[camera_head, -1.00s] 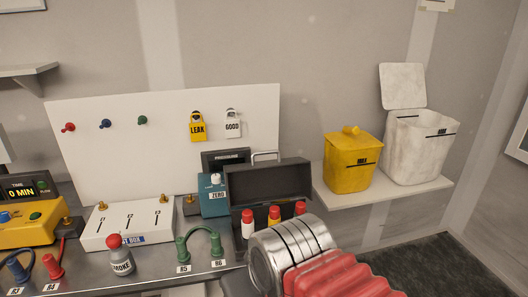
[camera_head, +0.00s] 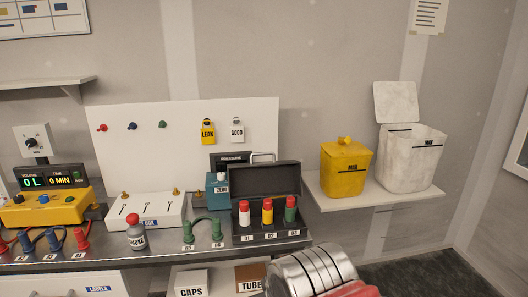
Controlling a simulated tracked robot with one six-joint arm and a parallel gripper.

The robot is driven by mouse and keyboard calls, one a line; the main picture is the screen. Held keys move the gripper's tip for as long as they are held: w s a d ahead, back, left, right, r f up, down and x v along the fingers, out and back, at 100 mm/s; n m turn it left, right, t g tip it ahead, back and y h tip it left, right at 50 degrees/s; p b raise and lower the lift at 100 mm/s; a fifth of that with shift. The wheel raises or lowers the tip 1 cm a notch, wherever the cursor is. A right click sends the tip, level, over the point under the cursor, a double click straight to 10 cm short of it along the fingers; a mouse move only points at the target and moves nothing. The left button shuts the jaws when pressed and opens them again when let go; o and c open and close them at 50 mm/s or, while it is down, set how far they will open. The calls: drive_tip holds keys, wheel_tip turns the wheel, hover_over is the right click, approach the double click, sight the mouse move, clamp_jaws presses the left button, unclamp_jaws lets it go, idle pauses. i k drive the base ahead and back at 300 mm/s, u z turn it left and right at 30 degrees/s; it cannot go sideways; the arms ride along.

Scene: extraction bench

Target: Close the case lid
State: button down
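The black case (camera_head: 271,239) stands at the front of the bench, right of the middle, with its lid (camera_head: 265,179) raised upright at the back. Three capped vials stand in it: a white one with a red cap (camera_head: 244,213), a yellow one with a red cap (camera_head: 267,212) and a green one with a red cap (camera_head: 290,209). My arm shows at the bottom, below and to the right of the case and apart from it in the picture. My gripper itself is out of view.
A blue device (camera_head: 217,191) stands behind the case's left side. A yellow bin (camera_head: 345,170) and an open white bin (camera_head: 409,160) sit on the right shelf. Boxes (camera_head: 191,282) are below the bench.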

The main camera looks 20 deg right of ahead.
sight(252, 180)
drive_tip(key=u, duration=0.4)
drive_tip(key=i, duration=1.3)
drive_tip(key=z, duration=0.35)
